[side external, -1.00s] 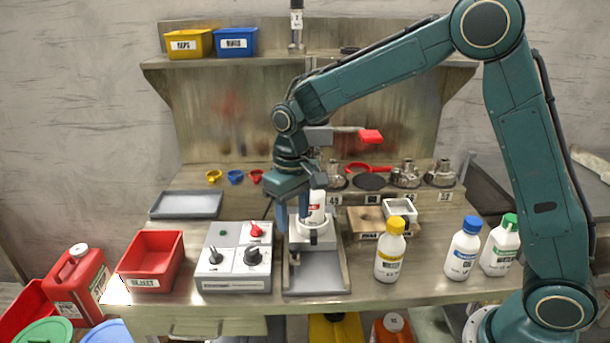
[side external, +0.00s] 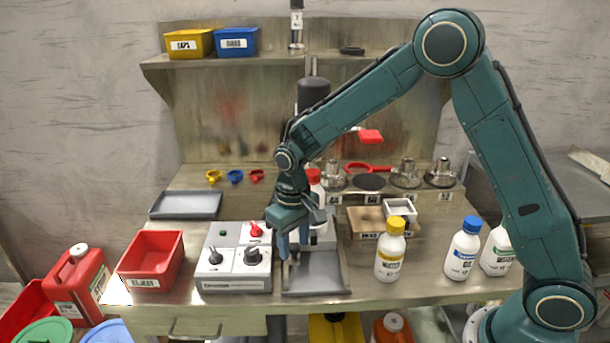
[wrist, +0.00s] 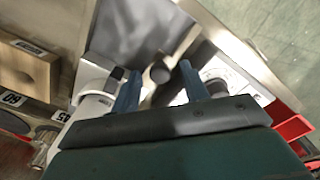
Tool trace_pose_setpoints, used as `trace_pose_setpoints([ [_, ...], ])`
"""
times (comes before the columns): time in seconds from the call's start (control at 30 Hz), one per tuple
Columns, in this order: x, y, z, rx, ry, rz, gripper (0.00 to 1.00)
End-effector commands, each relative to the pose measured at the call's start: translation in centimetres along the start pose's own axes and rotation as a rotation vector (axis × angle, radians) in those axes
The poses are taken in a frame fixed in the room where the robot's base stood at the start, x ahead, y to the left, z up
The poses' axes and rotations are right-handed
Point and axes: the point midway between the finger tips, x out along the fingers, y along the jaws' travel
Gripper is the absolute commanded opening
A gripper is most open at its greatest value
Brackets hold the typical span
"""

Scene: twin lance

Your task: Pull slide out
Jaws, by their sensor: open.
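The slide appears as a dark bar with a round dark knob (wrist: 160,73) at its end, in the wrist view. The knob lies in the gap between the two blue fingers of my gripper (wrist: 158,75), with space on both sides. In the side external view my gripper (side external: 291,256) points down over the left part of the grey tray (side external: 322,273) in front of the machine. The fingers and wrist hide most of the slide there. My gripper is open and holds nothing. I cannot tell how far the slide stands out.
A control box (side external: 215,284) with knobs stands close left of my gripper. A red bin (side external: 150,285) is farther left. A yellow-capped bottle (side external: 389,263) and a blue-capped bottle (side external: 461,262) stand to the right. The machine's dark column (side external: 313,93) rises behind.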

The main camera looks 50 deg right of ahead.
Motion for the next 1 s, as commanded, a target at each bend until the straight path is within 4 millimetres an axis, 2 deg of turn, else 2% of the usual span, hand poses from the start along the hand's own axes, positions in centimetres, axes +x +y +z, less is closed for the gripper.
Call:
trace_pose_setpoints([
  [0.2, 0.0, 0.0, 0.0, 0.0, 0.0, 0.0, 0.43],
  [0.4, 0.0, 0.0, 0.0, 0.0, 0.0, 0.0, 0.03],
  [0.43, 0.0, 0.0, 0.0, 0.0, 0.0, 0.0, 0.0],
  [0.73, 0.0, -0.5, 0.4, -0.002, -0.001, 0.0, 0.0],
  [1.0, 0.0, -2.7, 2.6, -0.004, -0.001, -0.001, 0.0],
])
